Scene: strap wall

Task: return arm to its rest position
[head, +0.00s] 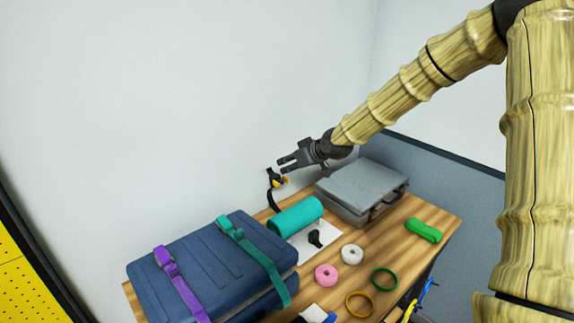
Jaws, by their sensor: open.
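My gripper (284,165) is at the end of my arm, raised near the back wall, above the table. Its two dark fingers are apart and point left, with nothing seen between them. A black strap with an orange part (280,183) is just below the fingers in the picture, against the wall. I cannot tell whether the fingers touch it. My arm reaches in from the upper right and hides part of the wall.
The wooden table (381,238) holds a blue suitcase (205,262) with purple and teal straps, a teal roll (296,215), a grey case (362,185), a green bundle (423,230) and several rings and tape rolls. The left wall (150,110) is bare.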

